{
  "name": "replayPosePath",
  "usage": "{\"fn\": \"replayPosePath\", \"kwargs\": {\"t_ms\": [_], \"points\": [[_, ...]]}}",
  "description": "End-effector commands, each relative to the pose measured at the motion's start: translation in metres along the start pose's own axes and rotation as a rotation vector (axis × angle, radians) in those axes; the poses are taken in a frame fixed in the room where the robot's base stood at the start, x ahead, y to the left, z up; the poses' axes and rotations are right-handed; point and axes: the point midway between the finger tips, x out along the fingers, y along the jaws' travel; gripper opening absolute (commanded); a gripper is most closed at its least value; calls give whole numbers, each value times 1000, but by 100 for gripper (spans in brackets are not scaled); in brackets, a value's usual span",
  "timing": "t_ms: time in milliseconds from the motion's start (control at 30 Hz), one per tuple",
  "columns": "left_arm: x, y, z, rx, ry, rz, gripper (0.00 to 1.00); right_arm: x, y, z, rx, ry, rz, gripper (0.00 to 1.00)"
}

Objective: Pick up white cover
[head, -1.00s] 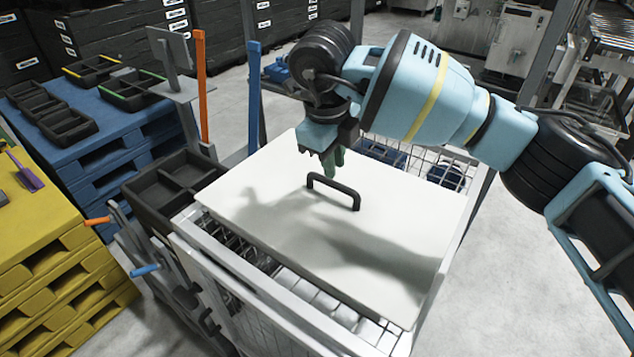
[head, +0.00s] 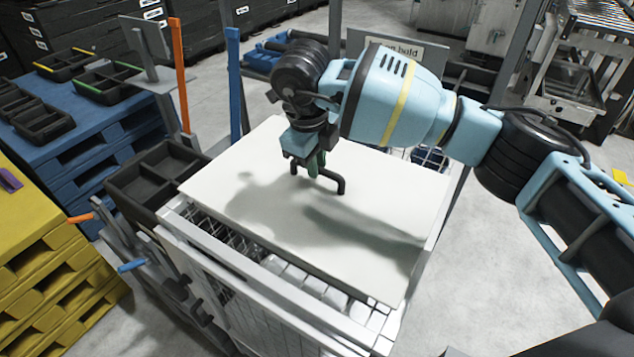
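The white cover (head: 260,215) is a flat panel lying on top of a wire cage cart (head: 255,300). Its black U-shaped handle (head: 340,186) stands up near the middle. My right gripper (head: 314,172) points down at the handle, with its green fingers at the handle's left part. The fingers overlap the handle in the picture, and I cannot tell whether they are closed around it. My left gripper is not in view.
A black divided tray (head: 150,180) stands left of the cart. A blue pallet stack (head: 95,135) with black bins and a yellow pallet stack (head: 40,240) are further left. An orange post (head: 180,75) and a blue post (head: 234,85) rise behind. Floor is free at right.

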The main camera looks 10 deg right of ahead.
Motion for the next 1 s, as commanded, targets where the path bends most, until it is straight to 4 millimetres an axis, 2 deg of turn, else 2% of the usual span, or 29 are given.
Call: {"fn": "replayPosePath", "kwargs": {"t_ms": [100, 233, 433, 567, 1000], "points": [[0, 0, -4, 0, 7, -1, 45, 18, 0, 0, -1, 2, 1, 17], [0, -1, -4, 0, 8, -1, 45, 27, 0, 1, 0, 0, 0, 17], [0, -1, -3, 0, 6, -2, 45, 27, 0, 1, -1, -1, -1, 16], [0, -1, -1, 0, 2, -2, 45, 27, 0, 1, -1, -1, -1, 0], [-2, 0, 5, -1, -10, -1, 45, 24, -1, 1, 0, -3, -2, 0]]}}
